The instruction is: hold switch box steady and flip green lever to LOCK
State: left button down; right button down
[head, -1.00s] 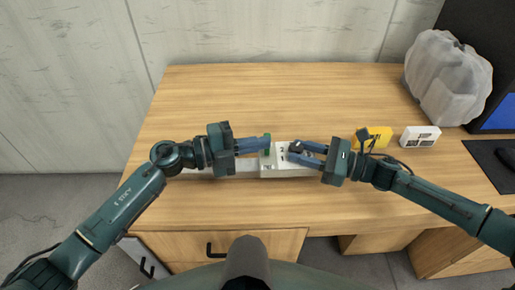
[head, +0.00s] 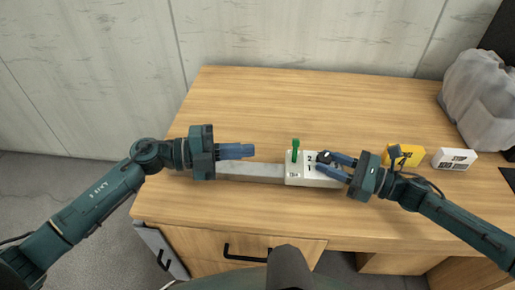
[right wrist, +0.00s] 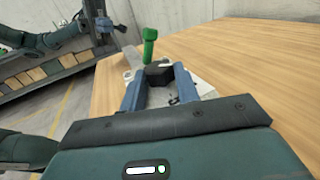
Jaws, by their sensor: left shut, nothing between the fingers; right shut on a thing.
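The white switch box (head: 294,181) sits near the middle of the desk, with small dark marks on its top that I cannot read. Its green lever (head: 295,150) stands roughly upright at the left part of the box; it also shows in the right wrist view (right wrist: 149,46). My right gripper (head: 324,163) is shut on a black knob (right wrist: 158,75) on top of the box, to the right of the lever. My left gripper (head: 252,151) is shut and empty, left of the lever with a clear gap. I cannot tell which label the lever points to.
A grey bar (head: 250,172) runs left from the box, below my left gripper. A yellow block (head: 408,154), a white block (head: 454,158) and a grey bag (head: 480,98) are on the right. The desk (head: 270,105) is clear behind the box.

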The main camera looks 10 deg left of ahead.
dwell(0.3)
jog(key=c, duration=0.9)
grip_release()
jog(key=shift+c, duration=0.2)
